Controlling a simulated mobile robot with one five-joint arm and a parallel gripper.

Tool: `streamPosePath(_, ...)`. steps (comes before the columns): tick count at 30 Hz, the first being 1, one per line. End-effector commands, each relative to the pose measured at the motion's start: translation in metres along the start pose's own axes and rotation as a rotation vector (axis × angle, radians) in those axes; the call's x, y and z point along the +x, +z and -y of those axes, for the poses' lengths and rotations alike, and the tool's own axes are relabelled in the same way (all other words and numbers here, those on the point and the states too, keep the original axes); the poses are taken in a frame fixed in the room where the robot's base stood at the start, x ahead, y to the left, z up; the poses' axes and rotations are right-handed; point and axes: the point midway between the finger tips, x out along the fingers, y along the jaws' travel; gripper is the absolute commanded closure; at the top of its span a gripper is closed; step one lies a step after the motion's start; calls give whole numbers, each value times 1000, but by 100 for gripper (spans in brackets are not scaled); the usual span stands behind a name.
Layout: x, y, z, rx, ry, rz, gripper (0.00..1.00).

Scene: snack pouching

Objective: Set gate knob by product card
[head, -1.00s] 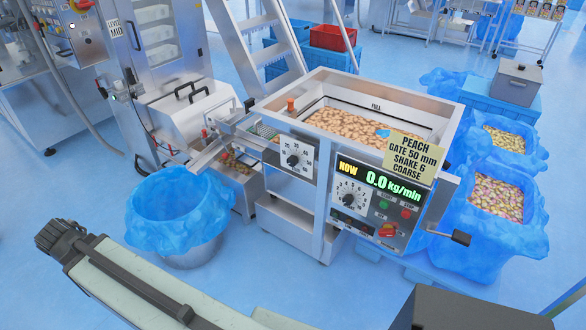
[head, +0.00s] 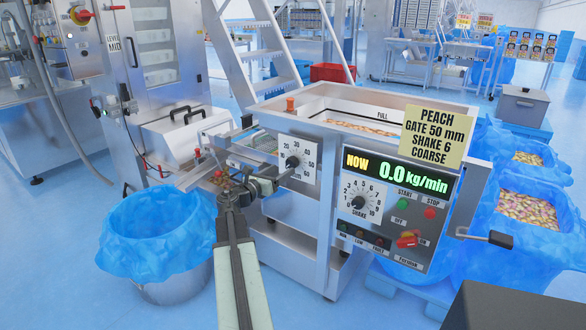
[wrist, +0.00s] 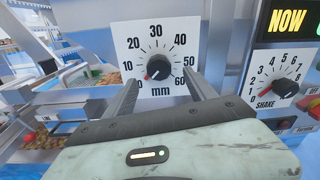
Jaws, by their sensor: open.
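The gate knob (wrist: 158,68) is black with a red pointer mark, on a white dial marked 0 to 60 mm. Its red mark points to the lower left, near the low end. It also shows in the head view (head: 293,162), on the machine's front. My gripper (wrist: 160,95) is open, its fingers to the left and right of the knob; I cannot tell whether they touch it. The yellow product card (head: 436,134) reads PEACH, GATE 50 mm, SHAKE 6, COARSE. The shake knob (head: 358,202) sits on a separate dial to the right, its mark near 0 in the wrist view.
The display (head: 398,173) reads NOW 0.0 kg/min, with START and STOP buttons and a red switch (head: 408,239) below. A blue-lined bin (head: 155,235) stands at left. A black-ended lever (head: 488,238) juts out at right. The hopper (head: 270,101) holds product.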

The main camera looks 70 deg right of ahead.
Motion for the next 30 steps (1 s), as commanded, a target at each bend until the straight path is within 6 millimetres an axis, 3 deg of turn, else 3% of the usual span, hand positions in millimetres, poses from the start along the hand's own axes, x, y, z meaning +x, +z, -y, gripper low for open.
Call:
streamPosePath(12, 69, 0, 0, 3, -3, -2, 35)
streamPosePath(20, 72, -1, 1, 4, -2, -2, 35)
streamPosePath(24, 71, -1, 1, 4, -2, -2, 74)
streamPosePath(27, 72, -1, 2, 4, -4, -3, 98)
streamPosePath(28, 92, 0, -4, 4, -9, -4, 98)
streamPosePath(30, 78, -1, 1, 5, -5, -3, 97)
